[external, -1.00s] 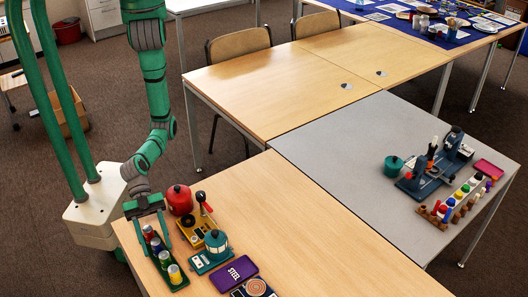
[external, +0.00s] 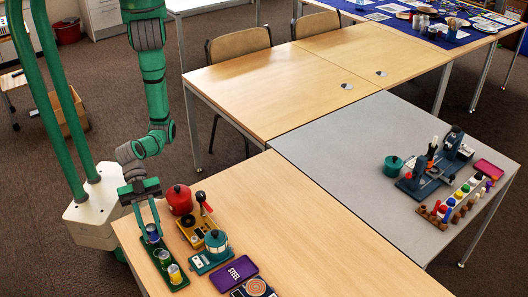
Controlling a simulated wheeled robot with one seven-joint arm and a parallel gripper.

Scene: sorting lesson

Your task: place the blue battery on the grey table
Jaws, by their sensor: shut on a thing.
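My gripper (external: 147,222) points down over the green battery tray (external: 157,247) at the near left of the wooden table. It is shut on a dark blue battery (external: 153,235) at the tray's far end. The battery looks upright and is partly hidden by the fingers; I cannot tell whether it is clear of the tray. Two other batteries, a pale one (external: 165,258) and a yellowish one (external: 174,274), stand in the tray. The grey table (external: 330,150) adjoins the wooden table at the right, and its left and middle parts are bare.
A red pot (external: 179,200), a yellow device with a lever (external: 194,230), a teal lantern-like item (external: 216,244) and a purple STEEL case (external: 234,274) stand right of the tray. The grey table's right side holds a green pot (external: 393,167), blue apparatus and a rack of coloured pieces.

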